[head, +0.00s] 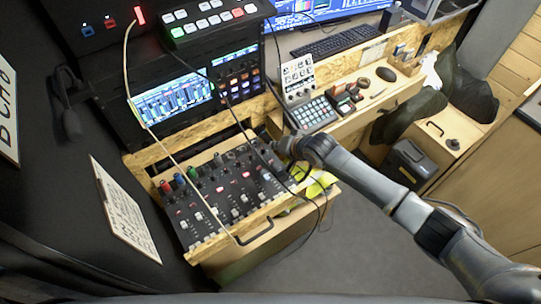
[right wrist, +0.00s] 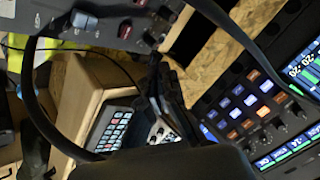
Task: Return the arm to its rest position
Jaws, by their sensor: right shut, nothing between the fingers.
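My right arm (head: 375,183) reaches in from the lower right of the head view. My right gripper (head: 280,146) is at the far right corner of the black mixer panel, just left of the grey keypad unit. It is small and dark there, and partly hidden by its own wrist. In the right wrist view its dark fingers (right wrist: 156,72) are together with nothing held. The mixer panel (head: 207,200) has several knobs and faders and sits in a wooden drawer; its edge shows at the top of the right wrist view (right wrist: 95,38). My left gripper is not in view.
The keypad unit (head: 315,113) stands close to the gripper on a wooden desk with a keyboard (head: 336,39) and mouse (head: 386,74). Thin cables (head: 150,128) hang across the mixer. A lit screen console (head: 174,101) stands behind. Grey floor (head: 345,230) is open below my arm.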

